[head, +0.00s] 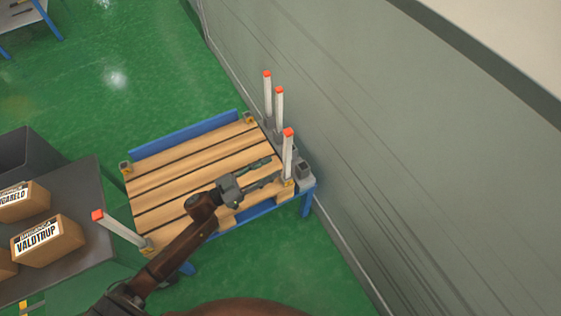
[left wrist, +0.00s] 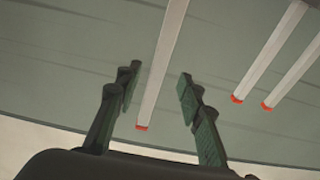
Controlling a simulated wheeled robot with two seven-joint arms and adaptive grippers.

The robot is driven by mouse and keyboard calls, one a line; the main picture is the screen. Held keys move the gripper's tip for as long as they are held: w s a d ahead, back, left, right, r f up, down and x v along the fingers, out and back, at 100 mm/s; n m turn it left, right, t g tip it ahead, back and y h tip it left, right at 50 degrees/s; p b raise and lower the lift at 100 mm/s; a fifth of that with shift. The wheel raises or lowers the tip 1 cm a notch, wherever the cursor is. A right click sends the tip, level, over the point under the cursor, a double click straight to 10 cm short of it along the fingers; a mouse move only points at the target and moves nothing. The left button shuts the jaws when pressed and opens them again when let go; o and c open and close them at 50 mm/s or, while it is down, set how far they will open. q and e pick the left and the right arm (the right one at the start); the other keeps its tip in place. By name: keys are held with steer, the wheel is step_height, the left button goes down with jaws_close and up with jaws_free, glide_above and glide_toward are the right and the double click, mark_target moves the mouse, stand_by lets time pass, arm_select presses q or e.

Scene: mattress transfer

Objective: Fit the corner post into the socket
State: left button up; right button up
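Four-cornered wooden pallet (head: 190,172) has small corner sockets; the far-left (head: 125,167) and far-right (head: 249,118) ones are empty. A white orange-tipped post (head: 288,155) stands upright at the near-right corner; its base meets the socket there (head: 287,184), though how deep it sits cannot be told. Another post (head: 122,230) stands at the near-left corner. My left gripper (head: 276,168) is open above the pallet, pointing at the near-right post. In the left wrist view this post (left wrist: 163,65) shows between the spread fingers (left wrist: 157,82), with gaps on both sides. My right gripper is out of view.
Two more posts (head: 267,95) (head: 279,108) stand in a grey holder (head: 304,171) between pallet and wall (head: 400,140). A blue frame (head: 185,135) supports the pallet. Boxes (head: 47,240) sit on a dark surface at left. Green floor is clear behind the pallet.

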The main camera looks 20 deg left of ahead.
arm_select(q)
steer(key=v, duration=0.5)
steer(key=shift+s+a, duration=0.2)
stand_by(0.4)
